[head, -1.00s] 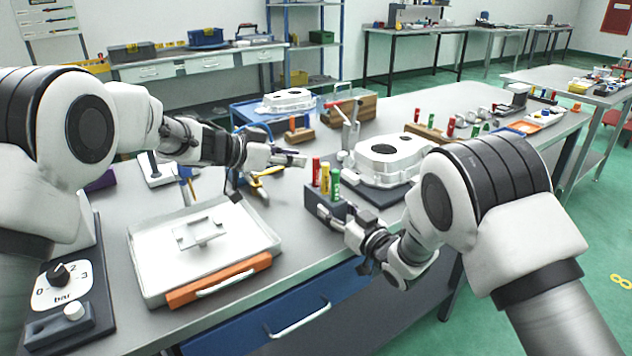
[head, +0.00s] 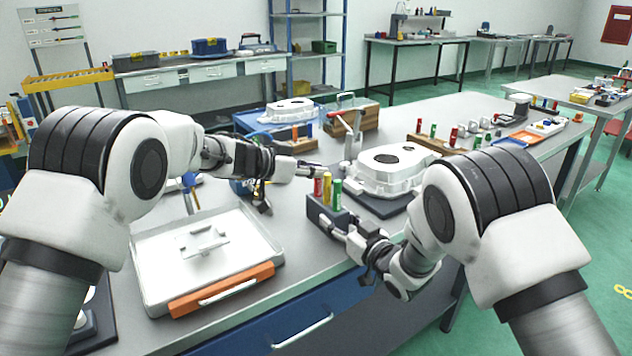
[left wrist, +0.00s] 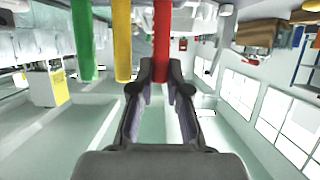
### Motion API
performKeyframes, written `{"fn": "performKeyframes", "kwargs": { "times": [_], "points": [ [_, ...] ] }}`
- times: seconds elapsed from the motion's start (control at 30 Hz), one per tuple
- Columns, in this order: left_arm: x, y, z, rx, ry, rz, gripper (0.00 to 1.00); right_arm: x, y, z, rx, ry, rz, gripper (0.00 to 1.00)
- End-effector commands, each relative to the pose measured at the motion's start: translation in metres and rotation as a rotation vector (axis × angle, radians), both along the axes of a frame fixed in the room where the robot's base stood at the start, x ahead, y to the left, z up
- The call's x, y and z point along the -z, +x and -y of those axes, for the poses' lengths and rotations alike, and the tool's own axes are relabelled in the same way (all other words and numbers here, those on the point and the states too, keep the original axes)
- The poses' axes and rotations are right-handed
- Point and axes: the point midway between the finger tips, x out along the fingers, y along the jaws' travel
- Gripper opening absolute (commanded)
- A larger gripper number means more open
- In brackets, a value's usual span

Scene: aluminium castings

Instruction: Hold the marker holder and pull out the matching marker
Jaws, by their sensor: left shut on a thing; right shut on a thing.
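The marker holder (head: 322,214) is a dark grey block on the table, in the middle of the head view. A red marker (head: 317,188), a yellow marker (head: 327,186) and a green marker (head: 337,196) stand upright in a row at it. My left gripper (head: 314,171) is shut on the upper part of the red marker. In the left wrist view, the red marker (left wrist: 162,42) is between the fingertips, with the yellow marker (left wrist: 122,42) and green marker (left wrist: 84,42) beside it. My right gripper (head: 331,227) is shut on the holder's front side, low down.
A white casting (head: 385,172) on a dark base stands close right of the holder. A shallow tray (head: 160,255) with an orange-handled front lies left. More markers stand in a wooden rack (head: 428,143) farther back. Bare table lies between tray and holder.

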Motion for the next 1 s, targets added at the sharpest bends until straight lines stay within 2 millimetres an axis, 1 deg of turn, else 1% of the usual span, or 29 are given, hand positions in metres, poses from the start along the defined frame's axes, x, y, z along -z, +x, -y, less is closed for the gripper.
{"fn": "performKeyframes", "kwargs": {
  "times": [0.13,0.3,0.43,0.5,0.57,0.77,0.8,0.83,0.87,1.0],
  "points": [
    [-0.020,0.000,0.000,0.000,-0.001,0.004,0.00,0.001,0.000,0.000,0.000,-0.001,-0.002,0.07],
    [-0.063,0.001,0.000,0.000,-0.001,0.007,0.00,0.001,0.000,0.000,0.000,-0.001,-0.002,0.07],
    [-0.088,0.000,0.000,0.000,-0.001,0.005,0.00,0.001,0.000,0.000,0.000,-0.001,-0.002,0.07],
    [-0.096,0.000,0.000,0.001,-0.001,0.003,0.00,0.001,0.000,0.000,0.000,-0.001,-0.002,0.07],
    [-0.099,0.000,0.000,0.001,-0.001,0.003,0.00,0.001,0.000,0.000,0.000,-0.001,-0.002,0.07],
    [-0.100,0.000,0.000,0.000,-0.001,0.001,0.00,0.001,0.000,0.000,0.000,-0.001,-0.002,0.07],
    [-0.100,0.000,0.000,0.000,-0.001,0.001,0.00,0.001,0.000,0.000,0.000,-0.001,-0.002,0.55],
    [-0.100,0.000,0.000,0.000,-0.001,0.001,0.00,0.001,0.000,0.000,0.000,-0.001,-0.002,0.66],
    [-0.100,0.000,0.000,0.000,-0.001,0.001,0.00,0.001,0.000,0.000,0.000,-0.001,-0.001,0.74],
    [-0.100,0.000,0.000,0.000,-0.001,0.001,0.00,0.000,0.000,0.000,0.000,-0.001,-0.001,0.74]
  ]
}}
